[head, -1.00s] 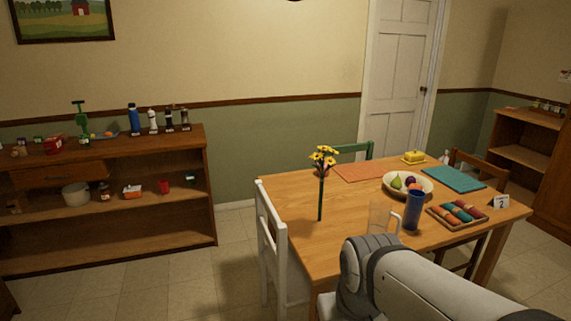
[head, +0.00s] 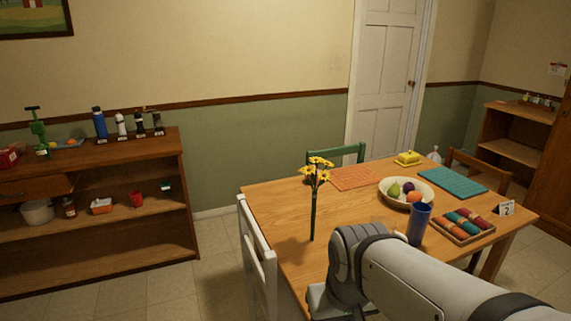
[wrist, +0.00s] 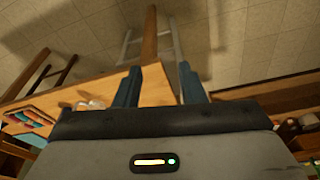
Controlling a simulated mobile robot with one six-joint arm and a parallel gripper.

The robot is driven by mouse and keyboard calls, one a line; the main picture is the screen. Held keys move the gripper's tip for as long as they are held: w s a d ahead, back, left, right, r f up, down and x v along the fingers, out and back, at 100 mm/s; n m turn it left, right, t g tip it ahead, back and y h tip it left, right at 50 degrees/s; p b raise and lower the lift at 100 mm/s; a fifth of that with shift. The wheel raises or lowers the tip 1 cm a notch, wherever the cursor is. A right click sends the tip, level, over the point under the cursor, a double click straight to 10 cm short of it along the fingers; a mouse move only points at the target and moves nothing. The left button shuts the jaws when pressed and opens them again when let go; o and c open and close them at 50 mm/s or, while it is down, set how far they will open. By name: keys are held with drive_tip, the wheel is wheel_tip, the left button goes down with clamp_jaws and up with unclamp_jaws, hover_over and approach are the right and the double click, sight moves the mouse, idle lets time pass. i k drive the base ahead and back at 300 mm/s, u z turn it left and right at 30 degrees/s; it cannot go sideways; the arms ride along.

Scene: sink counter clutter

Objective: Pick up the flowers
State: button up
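The flowers (head: 316,176) are a bunch of yellow blooms with dark centres on a dark green stem. They stand upright near the left side of the wooden table (head: 272,205) in the head view. The flowers do not show in the wrist view. My gripper (wrist: 160,82) shows in the wrist view with its two dark blue fingers apart and nothing between them. Past the fingertips are the table edge and the floor. In the head view my arm covers the table's front, and my gripper is hidden there.
A blue tumbler (head: 418,224) stands close to my arm, with a clear pitcher partly hidden beside it. A white chair (head: 256,262) is at the table's left edge.

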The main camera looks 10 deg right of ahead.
sight(324, 175)
drive_tip(key=i, duration=0.9)
drive_tip(key=u, duration=0.05)
